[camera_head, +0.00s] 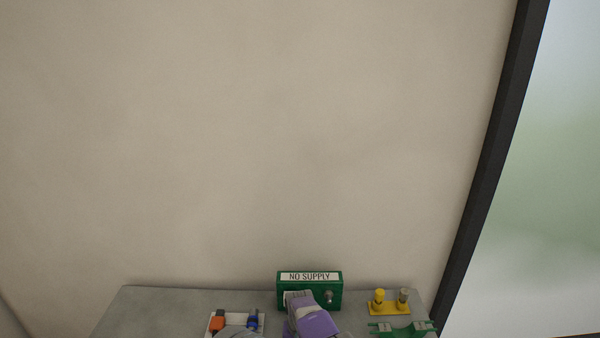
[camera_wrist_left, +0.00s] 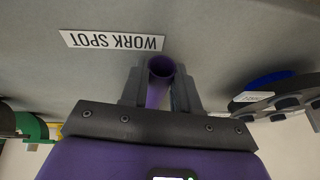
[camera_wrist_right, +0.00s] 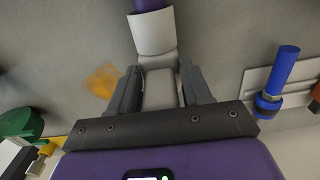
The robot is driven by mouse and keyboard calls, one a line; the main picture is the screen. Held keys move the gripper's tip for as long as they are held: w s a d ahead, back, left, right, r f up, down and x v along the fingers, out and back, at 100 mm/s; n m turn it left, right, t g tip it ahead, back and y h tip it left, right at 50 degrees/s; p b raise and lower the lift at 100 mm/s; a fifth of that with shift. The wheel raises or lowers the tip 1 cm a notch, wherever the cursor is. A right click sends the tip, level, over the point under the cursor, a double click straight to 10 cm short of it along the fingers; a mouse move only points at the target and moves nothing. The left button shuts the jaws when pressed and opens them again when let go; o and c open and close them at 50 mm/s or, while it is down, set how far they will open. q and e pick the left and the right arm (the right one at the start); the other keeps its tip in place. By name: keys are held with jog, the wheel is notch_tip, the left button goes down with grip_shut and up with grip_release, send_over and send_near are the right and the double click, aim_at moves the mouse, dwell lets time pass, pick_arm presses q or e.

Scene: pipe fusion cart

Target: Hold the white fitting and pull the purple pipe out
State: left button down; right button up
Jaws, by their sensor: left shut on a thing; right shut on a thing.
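In the left wrist view the purple pipe (camera_wrist_left: 156,94) is between the fingers of my left gripper (camera_wrist_left: 160,85), which is shut on it. The pipe's open, hollow end faces the camera. In the right wrist view my right gripper (camera_wrist_right: 158,82) is shut on the white fitting (camera_wrist_right: 152,36). The fitting runs out beyond the fingertips, and the purple pipe (camera_wrist_right: 149,4) shows at its far end, at the top edge, apparently still in line with it. Whether the pipe sits inside the fitting cannot be told. The head view shows neither pipe nor fitting clearly.
The grey cart top (camera_head: 150,308) lies below, against a bare wall. A green box marked NO SUPPLY (camera_head: 336,293) stands at its back. A yellow stand (camera_head: 388,309) is on the right; a white tray with orange and blue pieces (camera_head: 233,319) is on the left. A WORK SPOT label (camera_wrist_left: 112,41) lies flat.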

pick_arm(q)
jog(key=shift+s+a, duration=0.1)
jog(key=shift+s, duration=2.75)
pick_arm(e)
jog(key=shift+d+f, duration=0.15)
jog(key=shift+f, duration=0.05)
pick_arm(q)
jog(key=shift+f, duration=0.3)
jog(key=c, duration=0.8)
grip_release()
jog(key=shift+o, duration=0.2)
pick_arm(e)
jog(key=shift+s+a, duration=0.1)
jog(key=shift+a, duration=0.1)
pick_arm(q)
jog(key=shift+s, duration=0.1)
pick_arm(e)
jog(key=shift+r, duration=0.1)
pick_arm(q)
jog(key=shift+d+r, duration=0.2)
jog(key=shift+d, duration=0.05)
jog(key=v, duration=0.7)
jog(key=shift+a, duration=0.4)
pick_arm(e)
jog(key=shift+d, duration=0.15)
